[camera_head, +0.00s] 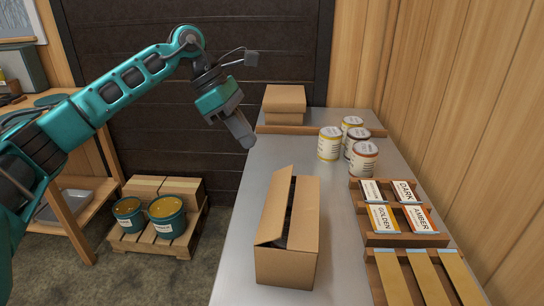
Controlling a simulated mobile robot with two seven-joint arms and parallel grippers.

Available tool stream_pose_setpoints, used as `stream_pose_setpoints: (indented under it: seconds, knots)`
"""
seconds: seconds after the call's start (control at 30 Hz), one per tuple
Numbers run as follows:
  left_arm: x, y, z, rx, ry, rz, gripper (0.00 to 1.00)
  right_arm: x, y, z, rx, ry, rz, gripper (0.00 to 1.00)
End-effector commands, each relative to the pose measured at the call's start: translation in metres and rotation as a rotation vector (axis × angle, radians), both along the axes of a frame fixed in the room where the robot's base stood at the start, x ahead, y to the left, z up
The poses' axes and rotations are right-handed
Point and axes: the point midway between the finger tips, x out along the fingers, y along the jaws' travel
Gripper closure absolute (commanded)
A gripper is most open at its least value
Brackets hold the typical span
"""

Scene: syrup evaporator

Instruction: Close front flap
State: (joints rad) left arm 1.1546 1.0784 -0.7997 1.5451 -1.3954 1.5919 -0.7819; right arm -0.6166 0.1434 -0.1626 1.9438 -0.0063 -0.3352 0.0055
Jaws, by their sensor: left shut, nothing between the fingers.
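A cardboard box (290,238) stands on the grey metal counter. One long flap (276,211) on its left side stands raised and tilted, and a broad flap covers the right part of the top. A dark gap shows between them, and what lies inside is hard to make out. Which flap is the front one I cannot tell for sure. My left gripper (244,140) is shut and empty, in the air above the counter's left edge, behind and to the left of the box and apart from it. My right gripper is not in view.
A small closed box (284,100) sits at the counter's back. Several cans (330,144) stand back right. Wooden racks with label cards (383,217) line the right side. Pails (167,216) stand on a pallet on the floor at left. The counter (243,215) left of the box is clear.

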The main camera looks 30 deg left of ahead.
Motion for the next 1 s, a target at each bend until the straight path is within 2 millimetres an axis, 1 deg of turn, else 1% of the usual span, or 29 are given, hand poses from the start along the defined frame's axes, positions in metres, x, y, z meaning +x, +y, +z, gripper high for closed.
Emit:
stream_pose_setpoints:
  seconds: [0.03,0.2,0.4,0.6,0.7,0.8,1.0]
  knots:
    - [0.0,-0.004,-0.007,0.001,0.004,-0.002,1.0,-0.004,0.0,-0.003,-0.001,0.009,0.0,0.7]
    - [0.006,-0.02,-0.034,-0.002,0.005,-0.004,1.0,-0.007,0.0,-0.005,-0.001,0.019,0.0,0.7]
    - [0.014,-0.041,-0.071,-0.002,0.003,-0.003,1.0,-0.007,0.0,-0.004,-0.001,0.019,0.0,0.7]
    - [0.02,-0.056,-0.099,-0.003,0.002,-0.002,1.0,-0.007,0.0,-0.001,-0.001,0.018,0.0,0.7]
    - [0.022,-0.061,-0.109,-0.003,0.002,-0.002,1.0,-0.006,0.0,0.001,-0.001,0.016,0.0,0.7]
    - [0.023,-0.064,-0.114,-0.002,0.0,-0.001,1.0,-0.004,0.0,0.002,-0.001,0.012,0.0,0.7]
    - [0.023,-0.065,-0.116,-0.002,0.0,-0.001,1.0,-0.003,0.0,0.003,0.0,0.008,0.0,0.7]
